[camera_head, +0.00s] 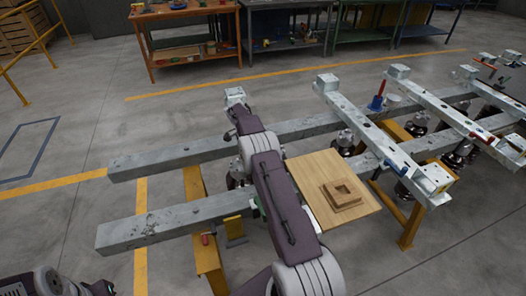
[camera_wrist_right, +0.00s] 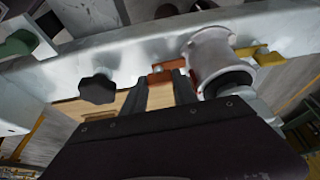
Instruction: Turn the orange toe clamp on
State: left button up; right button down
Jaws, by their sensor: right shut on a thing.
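The orange toe clamp (camera_wrist_right: 160,76) shows in the right wrist view as a small orange piece against the pale metal beam. My right gripper (camera_wrist_right: 162,84) reaches it, with a finger on either side and the jaws shut on it. The fingers hide part of the clamp, so I cannot tell its lever position. In the head view my right arm crosses the frame rails, and its wrist hides the clamp there. Part of my left arm (camera_head: 45,284) shows at the bottom left corner; I cannot make out its jaws.
In the wrist view a black knob (camera_wrist_right: 97,89) is left of the fingers and a pale metal cylinder (camera_wrist_right: 209,55) close on the right. A wooden board (camera_head: 325,212) with a square wooden block (camera_head: 343,194) lies right of my arm. Metal cross beams (camera_head: 370,130) stand farther right.

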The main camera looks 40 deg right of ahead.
jog(key=shift+m, duration=0.4)
jog(key=c, duration=1)
grip_release()
jog(key=shift+o, duration=0.2)
